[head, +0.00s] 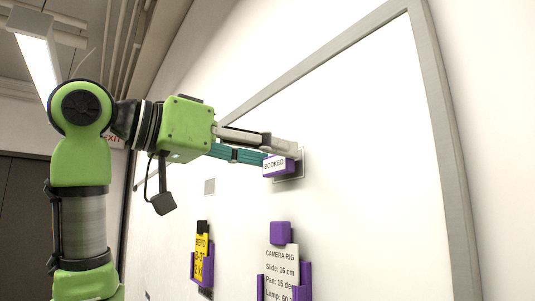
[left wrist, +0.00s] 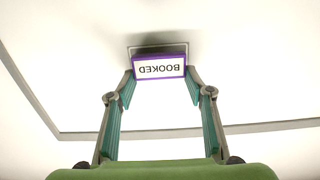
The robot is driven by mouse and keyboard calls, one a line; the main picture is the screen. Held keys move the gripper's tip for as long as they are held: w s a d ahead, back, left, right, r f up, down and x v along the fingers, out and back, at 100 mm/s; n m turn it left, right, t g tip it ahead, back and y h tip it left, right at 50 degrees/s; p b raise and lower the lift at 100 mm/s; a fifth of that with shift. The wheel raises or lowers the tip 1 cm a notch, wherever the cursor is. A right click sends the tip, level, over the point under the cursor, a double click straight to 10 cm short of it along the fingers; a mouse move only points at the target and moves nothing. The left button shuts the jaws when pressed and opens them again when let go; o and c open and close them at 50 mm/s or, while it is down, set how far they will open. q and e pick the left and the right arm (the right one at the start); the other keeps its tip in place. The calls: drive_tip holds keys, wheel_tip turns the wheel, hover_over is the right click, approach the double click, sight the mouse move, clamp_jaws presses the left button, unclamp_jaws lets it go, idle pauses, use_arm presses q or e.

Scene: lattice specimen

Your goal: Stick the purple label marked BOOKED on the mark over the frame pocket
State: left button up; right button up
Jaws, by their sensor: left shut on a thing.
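The purple label marked BOOKED (head: 274,165) is a small block with a white face and purple border. My left gripper (head: 279,158) is shut on it and holds it at the whiteboard. In the left wrist view the label (left wrist: 158,67) sits between the two fingertips (left wrist: 158,78), its text upside down. The mark (head: 290,178) is a thin grey rectangular outline on the board, partly hidden behind the label; its edge also shows in the left wrist view (left wrist: 158,45). I cannot tell whether the label touches the board. The frame pocket (head: 302,281) is purple, below the mark, holding a CAMERA RIG card (head: 282,262).
A second purple pocket (head: 208,265) with a yellow card (head: 201,255) hangs to the left. A small grey square (head: 209,186) is on the board above it. The board's grey frame (head: 436,90) runs along the top and right. The board right of the label is clear.

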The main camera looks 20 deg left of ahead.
use_arm(q)
drive_tip(key=shift+s+a, duration=0.15)
drive_tip(key=shift+s, duration=0.1)
drive_tip(key=shift+b+v, duration=0.7)
drive_tip(key=shift+v, duration=2.2)
drive_tip(key=shift+f, duration=0.1)
